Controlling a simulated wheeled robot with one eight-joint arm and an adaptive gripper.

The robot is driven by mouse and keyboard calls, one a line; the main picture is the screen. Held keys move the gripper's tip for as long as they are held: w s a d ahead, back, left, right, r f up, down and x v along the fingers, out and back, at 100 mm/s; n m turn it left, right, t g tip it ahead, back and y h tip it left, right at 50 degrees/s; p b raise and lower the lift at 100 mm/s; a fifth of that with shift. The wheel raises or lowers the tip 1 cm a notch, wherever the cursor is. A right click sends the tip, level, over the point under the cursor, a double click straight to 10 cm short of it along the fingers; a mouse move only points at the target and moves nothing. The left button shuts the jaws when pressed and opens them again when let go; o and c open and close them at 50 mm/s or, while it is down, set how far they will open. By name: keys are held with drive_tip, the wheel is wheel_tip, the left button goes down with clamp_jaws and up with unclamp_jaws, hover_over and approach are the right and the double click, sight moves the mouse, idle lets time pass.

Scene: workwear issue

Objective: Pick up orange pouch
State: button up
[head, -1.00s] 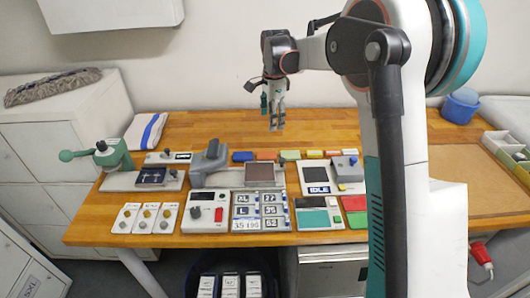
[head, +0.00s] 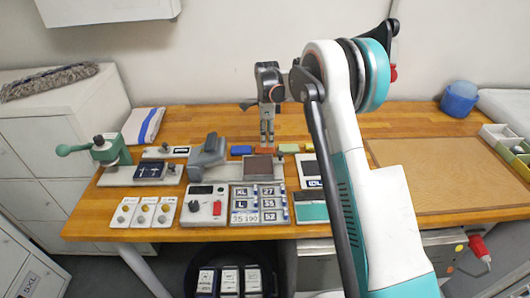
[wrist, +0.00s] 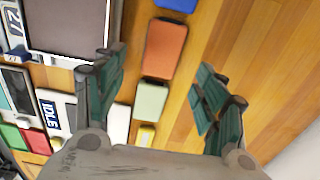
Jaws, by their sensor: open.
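The orange pouch (wrist: 164,50) lies flat on the wooden table between a blue one and a pale green one in the wrist view. In the head view, the orange pouch (head: 265,151) is in the back row, just under my gripper (head: 267,140), which partly hides it. In the wrist view my gripper (wrist: 158,82) is open and empty. Its teal-padded fingers stand apart on either side of the row, with the orange pouch a little beyond the tips and the green pouch nearer the palm. I see no contact with the orange pouch.
A blue pouch (wrist: 177,4), a green pouch (wrist: 150,99) and a yellow item (wrist: 145,135) are in the same row. A dark panel (wrist: 68,24) and an IDLE display (wrist: 60,110) lie close by on the left. Bare wood (wrist: 245,70) is clear on the right.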

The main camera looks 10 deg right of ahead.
sight(265, 150)
drive_tip(key=shift+w+a+f+b, duration=0.15)
drive_tip(key=shift+f+b, duration=0.3)
drive_tip(key=shift+f, duration=1.05)
drive_tip(key=shift+w+a+f+b, duration=0.15)
drive_tip(key=shift+f+b, duration=0.3)
drive_tip(key=shift+f, duration=1.05)
drive_tip(key=shift+s, duration=0.1)
drive_tip(key=shift+c, duration=0.2)
drive_tip(key=c, duration=1.1)
